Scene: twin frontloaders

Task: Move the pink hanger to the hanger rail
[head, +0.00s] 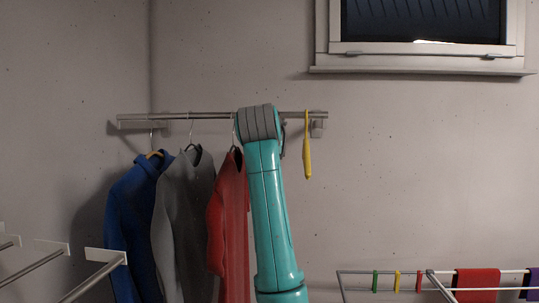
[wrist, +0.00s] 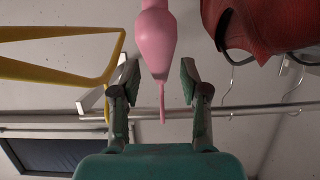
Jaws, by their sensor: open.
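The pink hanger (wrist: 158,40) is in the wrist view, between the two spread fingers of my gripper (wrist: 159,84). The fingers are open, with a gap visible on each side of the hanger. Its thin pink hook (wrist: 162,105) overlaps the hanger rail (wrist: 247,110); I cannot tell whether it rests on the rail. In the head view the rail (head: 218,115) runs along the wall, and my arm hides the pink hanger and my gripper.
A yellow hanger (head: 307,150) hangs at the rail's right end and shows close by in the wrist view (wrist: 60,72). Left of my arm hang a red garment (head: 229,225), a grey one (head: 185,220) and a blue one (head: 132,225). A drying rack (head: 385,272) stands lower right.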

